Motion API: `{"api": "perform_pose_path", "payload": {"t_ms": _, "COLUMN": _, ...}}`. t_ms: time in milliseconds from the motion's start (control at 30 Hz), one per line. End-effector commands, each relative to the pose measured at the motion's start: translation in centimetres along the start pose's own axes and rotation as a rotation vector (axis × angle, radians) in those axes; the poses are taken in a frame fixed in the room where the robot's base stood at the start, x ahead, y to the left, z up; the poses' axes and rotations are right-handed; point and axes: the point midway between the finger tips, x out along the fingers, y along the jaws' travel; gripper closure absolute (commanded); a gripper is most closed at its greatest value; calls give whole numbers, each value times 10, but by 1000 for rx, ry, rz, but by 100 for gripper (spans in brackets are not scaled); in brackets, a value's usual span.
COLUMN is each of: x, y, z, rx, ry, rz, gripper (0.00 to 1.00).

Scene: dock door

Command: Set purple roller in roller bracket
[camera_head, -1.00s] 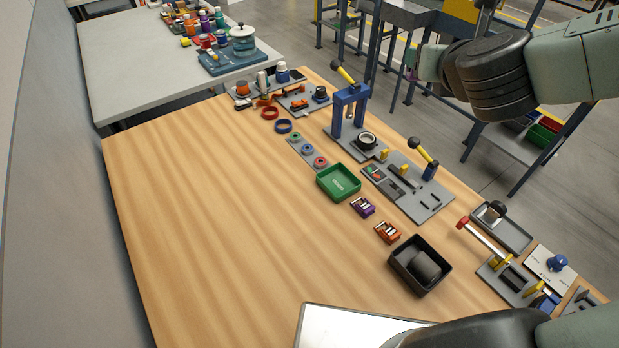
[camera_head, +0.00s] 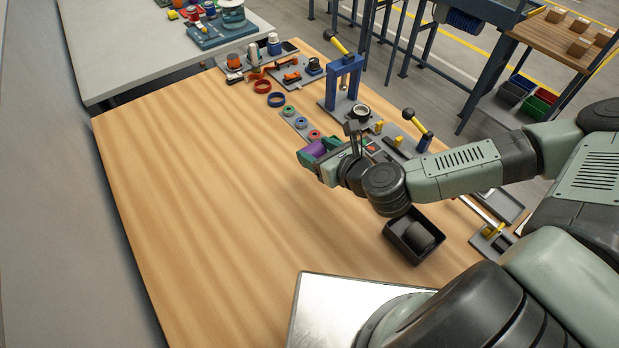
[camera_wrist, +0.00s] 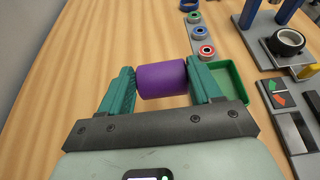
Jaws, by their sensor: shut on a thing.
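The purple roller (camera_wrist: 162,80) is a smooth cylinder clamped between the two teal fingers of my gripper (camera_wrist: 161,88) in the wrist view. Its long side runs across from finger to finger. In the head view, the roller (camera_head: 315,150) shows at the tip of my gripper (camera_head: 319,153), over the table near the coloured rings. The roller's right end is hidden by the right finger. I cannot tell which fixture is the roller bracket.
A green tray (camera_wrist: 238,88) lies below and right of my gripper, with several small rings on a strip (camera_wrist: 199,33) beyond. A blue press frame (camera_head: 344,85) stands behind. A black bin (camera_head: 400,247) is nearer me. The table's left (camera_head: 200,220) is clear.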

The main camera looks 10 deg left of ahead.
Motion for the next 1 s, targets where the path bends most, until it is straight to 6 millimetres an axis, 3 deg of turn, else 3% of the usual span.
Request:
{"api": "perform_pose_path", "payload": {"t_ms": 100, "x": 10, "y": 0, "z": -22, "rx": 1, "ry": 1, "rz": 0, "gripper": 73}}
{"api": "perform_pose_path", "payload": {"t_ms": 500, "x": 28, "y": 0, "z": -66, "rx": 1, "ry": 0, "rz": -1, "gripper": 73}}
{"api": "perform_pose_path", "payload": {"t_ms": 967, "x": 31, "y": -1, "z": -75, "rx": 2, "ry": -1, "rz": -2, "gripper": 73}}
{"api": "perform_pose_path", "payload": {"t_ms": 1000, "x": 31, "y": -1, "z": -76, "rx": 1, "ry": 0, "rz": -1, "gripper": 35}}
